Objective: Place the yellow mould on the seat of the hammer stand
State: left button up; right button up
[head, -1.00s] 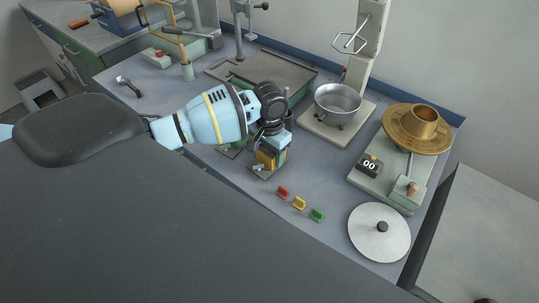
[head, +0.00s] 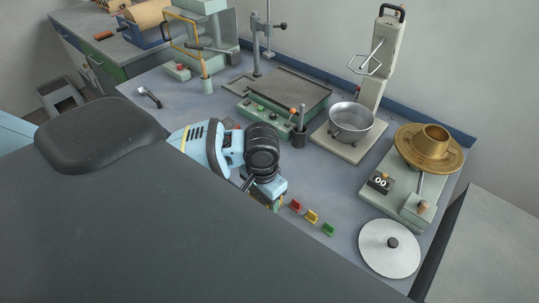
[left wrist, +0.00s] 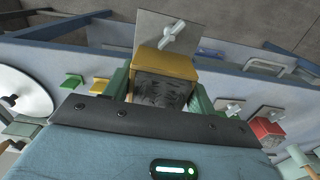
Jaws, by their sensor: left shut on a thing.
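My left gripper (head: 268,200) is low at the bench's front edge, mostly hidden by its own wrist in the head view. In the left wrist view its green fingers (left wrist: 160,92) are shut on the yellow mould (left wrist: 166,64), which has a dark grey face toward the camera. A light plate with a wing-shaped clamp (left wrist: 172,34) shows just beyond the mould; I cannot tell if they touch. I cannot tell for certain which fixture is the hammer stand, or see its seat. My right gripper is not in view.
Small red (head: 296,205), yellow (head: 312,216) and green (head: 328,229) blocks lie right of the gripper. Behind stand a green-based table (head: 262,122), a steel bowl (head: 351,121) and a brass-topped device (head: 428,150). A round lid (head: 389,248) lies front right.

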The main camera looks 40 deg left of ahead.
pick_arm(q)
jog(key=shift+s+d+r, duration=0.1)
jog(key=shift+s+d, duration=0.05)
jog(key=shift+s, duration=0.55)
